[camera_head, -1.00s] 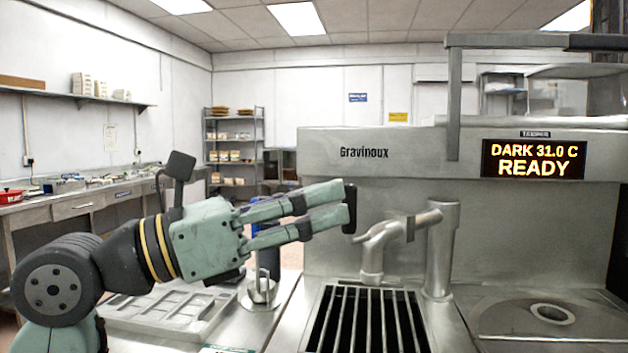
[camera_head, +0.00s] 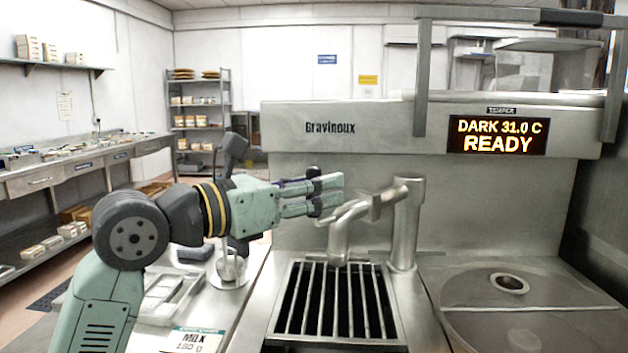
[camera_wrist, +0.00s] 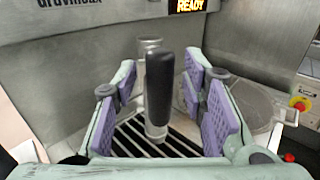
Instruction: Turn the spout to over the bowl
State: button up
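The metal spout (camera_head: 350,222) comes off an upright post (camera_head: 404,230) and bends down over the slotted grate, left of the bowl. The round bowl (camera_head: 470,328) is set in the machine top at right, with a raised ring in its cover. A black upright handle (camera_wrist: 159,85) stands in front of the spout in the wrist view. My gripper (camera_head: 335,190) is open around this handle, with a finger on each side. Gaps show between the handle and both purple-padded fingers in the wrist view (camera_wrist: 165,100).
The grate (camera_head: 335,305) lies below the spout. The machine's back panel (camera_head: 340,140) stands close behind, with a lit READY display (camera_head: 497,136). A metal frame (camera_head: 422,75) rises above it. A tray (camera_head: 165,300) and a MILK label (camera_head: 195,341) are at lower left.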

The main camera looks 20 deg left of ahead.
jog(key=shift+w, duration=0.1)
jog(key=shift+c, duration=0.5)
grip_shut()
dwell(0.4)
